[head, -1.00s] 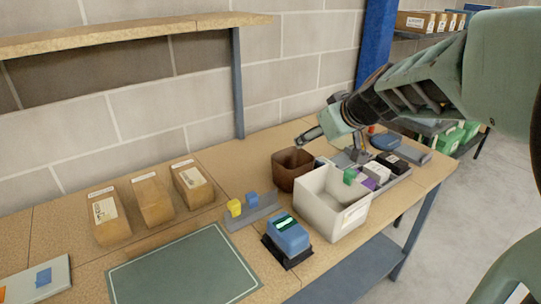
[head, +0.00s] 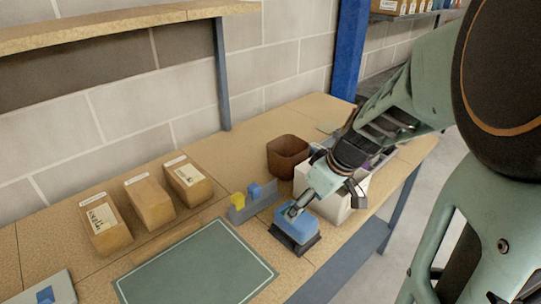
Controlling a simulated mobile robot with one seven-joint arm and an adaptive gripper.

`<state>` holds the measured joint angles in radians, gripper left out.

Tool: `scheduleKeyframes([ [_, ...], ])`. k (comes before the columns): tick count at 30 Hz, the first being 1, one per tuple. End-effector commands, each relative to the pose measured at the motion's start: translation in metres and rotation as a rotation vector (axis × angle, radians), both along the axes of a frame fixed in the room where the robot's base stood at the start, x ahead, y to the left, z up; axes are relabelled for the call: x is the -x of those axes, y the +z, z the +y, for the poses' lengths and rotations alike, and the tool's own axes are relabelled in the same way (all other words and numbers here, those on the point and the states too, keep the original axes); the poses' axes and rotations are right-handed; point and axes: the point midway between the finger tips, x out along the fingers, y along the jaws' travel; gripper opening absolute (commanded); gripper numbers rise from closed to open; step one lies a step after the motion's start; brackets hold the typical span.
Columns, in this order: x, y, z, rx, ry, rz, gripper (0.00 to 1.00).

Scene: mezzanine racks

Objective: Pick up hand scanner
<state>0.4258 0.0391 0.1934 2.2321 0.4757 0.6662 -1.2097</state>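I cannot clearly make out a hand scanner in the head view; several small items at the back right are hidden behind my arm. My gripper (head: 325,206) hangs over the right part of the bench with its fingers spread apart and nothing seen between them. One finger overlaps the top of a blue device (head: 293,230) on a black base; I cannot tell whether it touches. The other finger is in front of a white bin (head: 335,208).
A brown bin (head: 287,158) stands behind. A grey rack (head: 262,206) holds yellow and blue pieces. Several cardboard boxes (head: 149,197) stand at left, below a wooden shelf (head: 110,28). The green mat (head: 195,265) is clear. A blue post (head: 349,50) rises behind my arm.

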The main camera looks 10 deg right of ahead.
Motion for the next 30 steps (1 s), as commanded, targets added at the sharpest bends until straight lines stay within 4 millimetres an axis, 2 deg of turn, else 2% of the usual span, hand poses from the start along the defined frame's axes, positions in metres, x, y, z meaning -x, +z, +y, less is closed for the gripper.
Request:
scheduleKeyframes([
  [3,-0.005,-0.018,0.005,-0.002,-0.001,0.003,0.7],
  [11,-0.011,-0.035,0.009,-0.001,-0.001,0.001,0.7],
  [21,-0.02,-0.073,0.018,-0.002,0.0,0.001,0.7],
  [30,-0.023,-0.08,0.019,0.0,-0.001,-0.003,0.7],
])
